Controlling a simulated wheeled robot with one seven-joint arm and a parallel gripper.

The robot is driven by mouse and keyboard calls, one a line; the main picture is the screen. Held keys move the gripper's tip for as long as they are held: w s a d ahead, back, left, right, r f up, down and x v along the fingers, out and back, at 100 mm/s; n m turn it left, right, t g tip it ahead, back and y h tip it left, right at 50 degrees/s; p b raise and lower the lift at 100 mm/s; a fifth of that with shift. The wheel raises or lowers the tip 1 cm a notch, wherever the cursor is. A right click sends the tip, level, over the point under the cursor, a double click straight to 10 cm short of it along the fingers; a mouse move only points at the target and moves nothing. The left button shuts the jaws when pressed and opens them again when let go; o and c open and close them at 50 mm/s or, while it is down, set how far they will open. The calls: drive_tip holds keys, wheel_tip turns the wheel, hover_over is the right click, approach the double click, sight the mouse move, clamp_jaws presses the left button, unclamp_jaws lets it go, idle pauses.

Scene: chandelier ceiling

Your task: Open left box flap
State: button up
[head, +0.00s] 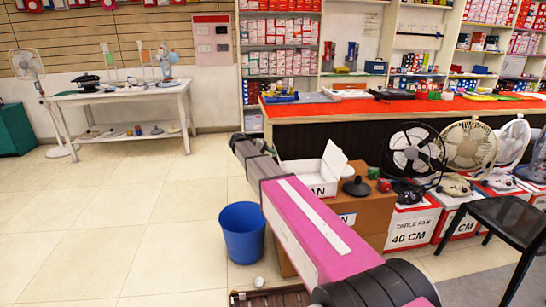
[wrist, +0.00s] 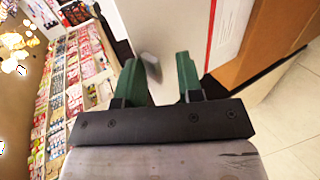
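A white box (head: 302,170) lettered "FAN" sits on a brown cardboard carton (head: 372,212) in the head view. One white flap (head: 335,160) stands up at its right. My arm crosses in front of the box's left side, so a left flap cannot be made out. My gripper shows in the wrist view (wrist: 160,62), with two green fingers apart and nothing clearly held between them. Beyond the fingers is a pale panel (wrist: 190,25) with a red line, possibly the box, and brown cardboard at the right. Contact cannot be told.
A blue bin (head: 243,235) stands on the floor left of the carton. A black dish-like object (head: 356,187) lies right of the box. Fans (head: 413,150) on boxes and a black chair (head: 510,222) crowd the right. A red-topped counter (head: 350,108) is behind. Floor at left is clear.

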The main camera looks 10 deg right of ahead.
drive_tip(key=v, duration=0.9)
drive_tip(key=shift+r, duration=0.15)
